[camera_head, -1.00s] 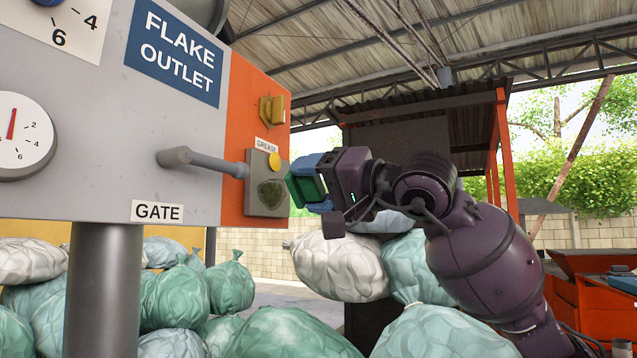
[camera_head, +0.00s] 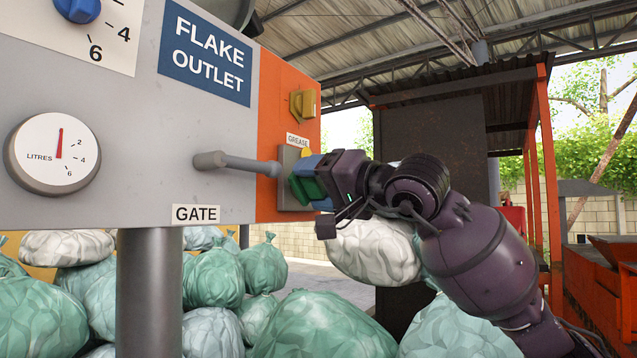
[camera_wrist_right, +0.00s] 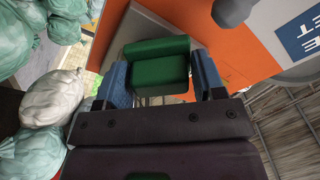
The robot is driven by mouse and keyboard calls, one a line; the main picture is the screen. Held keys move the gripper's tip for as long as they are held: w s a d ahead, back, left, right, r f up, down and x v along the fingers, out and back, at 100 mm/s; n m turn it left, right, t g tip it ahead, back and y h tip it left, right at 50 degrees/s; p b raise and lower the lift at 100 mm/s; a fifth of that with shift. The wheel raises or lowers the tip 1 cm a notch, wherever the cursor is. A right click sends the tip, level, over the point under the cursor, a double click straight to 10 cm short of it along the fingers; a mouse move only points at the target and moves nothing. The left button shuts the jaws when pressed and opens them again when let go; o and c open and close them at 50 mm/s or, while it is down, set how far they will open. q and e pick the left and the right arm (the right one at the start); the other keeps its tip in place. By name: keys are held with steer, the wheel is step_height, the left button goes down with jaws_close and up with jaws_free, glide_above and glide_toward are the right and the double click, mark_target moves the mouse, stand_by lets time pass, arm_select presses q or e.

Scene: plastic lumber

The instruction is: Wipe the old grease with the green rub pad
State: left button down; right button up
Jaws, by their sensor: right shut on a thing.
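My right gripper (camera_head: 318,180) is shut on the green rub pad (camera_head: 301,187), holding it at the grey grease plate (camera_head: 286,192) on the orange panel. In the right wrist view the green pad (camera_wrist_right: 160,72) sits between the blue fingers of my right gripper (camera_wrist_right: 163,80). Whether the pad touches the plate, I cannot tell. My left gripper is not in view.
The grey gate handle (camera_head: 236,163) sticks out just left of the gripper. A yellow bracket (camera_head: 302,104) is above on the orange panel (camera_head: 285,90). Green and white sacks (camera_head: 320,325) are piled below. A dial (camera_head: 52,153) is at far left.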

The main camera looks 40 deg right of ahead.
steer(key=shift+x, duration=0.9)
stand_by(0.7)
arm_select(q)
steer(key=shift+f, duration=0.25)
arm_select(e)
steer(key=shift+w+d+f, duration=0.1)
steer(key=shift+w+d, duration=0.25)
steer(key=shift+d, duration=0.45)
arm_select(q)
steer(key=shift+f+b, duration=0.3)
steer(key=shift+b, duration=0.15)
arm_select(e)
steer(key=shift+w+d, duration=0.15)
steer(key=shift+d, duration=0.35)
steer(key=shift+w+d, duration=0.2)
steer(key=shift+d, duration=0.3)
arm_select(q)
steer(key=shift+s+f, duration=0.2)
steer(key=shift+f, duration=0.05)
arm_select(e)
steer(key=shift+w+d, duration=0.3)
steer(key=shift+d, duration=0.35)
steer(key=shift+w+d, duration=0.35)
steer(key=shift+d, duration=0.3)
steer(key=shift+w+d, duration=0.3)
steer(key=shift+d, duration=0.4)
